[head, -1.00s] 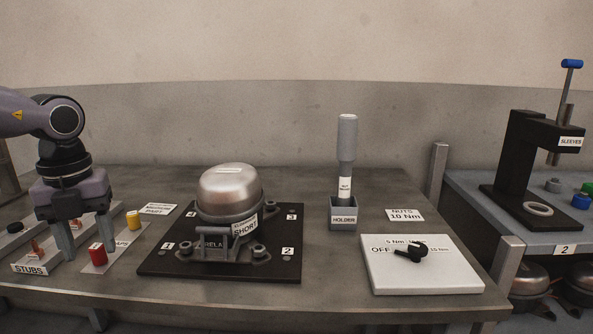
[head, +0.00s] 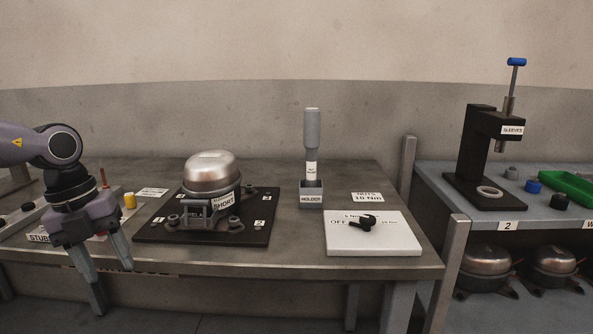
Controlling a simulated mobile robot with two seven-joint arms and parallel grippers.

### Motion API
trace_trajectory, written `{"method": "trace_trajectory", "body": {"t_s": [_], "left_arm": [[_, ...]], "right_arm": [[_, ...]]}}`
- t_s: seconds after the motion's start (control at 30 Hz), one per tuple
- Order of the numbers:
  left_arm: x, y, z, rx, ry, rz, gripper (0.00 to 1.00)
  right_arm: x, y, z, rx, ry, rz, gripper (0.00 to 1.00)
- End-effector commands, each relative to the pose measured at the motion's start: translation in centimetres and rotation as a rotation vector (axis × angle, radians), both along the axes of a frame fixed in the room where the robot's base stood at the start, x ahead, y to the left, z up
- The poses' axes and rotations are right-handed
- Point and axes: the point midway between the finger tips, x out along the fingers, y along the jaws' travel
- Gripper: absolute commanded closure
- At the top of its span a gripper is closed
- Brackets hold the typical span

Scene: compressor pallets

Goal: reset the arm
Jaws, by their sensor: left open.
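My left gripper (head: 113,274) is at the lower left of the head view, its two fingers spread apart and pointing down. It is open, with nothing between the fingers. It hangs at the front edge of the workbench (head: 290,250), in front of the stubs tray (head: 38,238), and hides part of that tray. My right gripper is not in view.
A compressor (head: 212,174) labelled SHORT sits on a black numbered plate (head: 255,232). A grey tool (head: 312,135) stands upright in its holder (head: 311,199). A white board (head: 392,240) with a black knob lies at right. A second bench (head: 440,183) carries a black press (head: 478,150).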

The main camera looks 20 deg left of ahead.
Motion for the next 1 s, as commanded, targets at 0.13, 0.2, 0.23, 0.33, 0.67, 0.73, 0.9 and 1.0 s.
{"method": "trace_trajectory", "body": {"t_s": [0.13, 0.2, 0.23, 0.33, 0.67, 0.73, 0.9, 1.0], "left_arm": [[0.7, -2.6, -4.1, -0.22, -0.064, 0.009, 0.49], [1.1, -4.0, -5.8, -0.326, -0.103, 0.025, 0.49], [1.3, -4.6, -6.6, -0.373, -0.122, 0.035, 0.49], [1.8, -6.7, -8.8, -0.528, -0.185, 0.088, 0.49], [3.0, -11.6, -14.4, -0.936, -0.379, 0.403, 0.49], [3.1, -12.3, -15.5, -0.998, -0.411, 0.496, 0.49], [2.9, -13.6, -18.6, -1.112, -0.462, 0.749, 0.49], [2.4, -14.4, -20.5, -1.153, -0.474, 0.911, 0.49]], "right_arm": [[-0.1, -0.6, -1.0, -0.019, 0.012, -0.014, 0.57], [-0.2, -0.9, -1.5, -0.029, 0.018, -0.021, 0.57], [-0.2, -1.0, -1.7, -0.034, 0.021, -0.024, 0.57], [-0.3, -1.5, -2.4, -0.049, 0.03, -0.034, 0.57], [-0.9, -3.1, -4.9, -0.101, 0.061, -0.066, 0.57], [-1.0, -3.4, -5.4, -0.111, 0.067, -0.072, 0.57], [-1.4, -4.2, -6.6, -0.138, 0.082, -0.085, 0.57], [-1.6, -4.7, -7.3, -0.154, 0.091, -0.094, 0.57]]}}
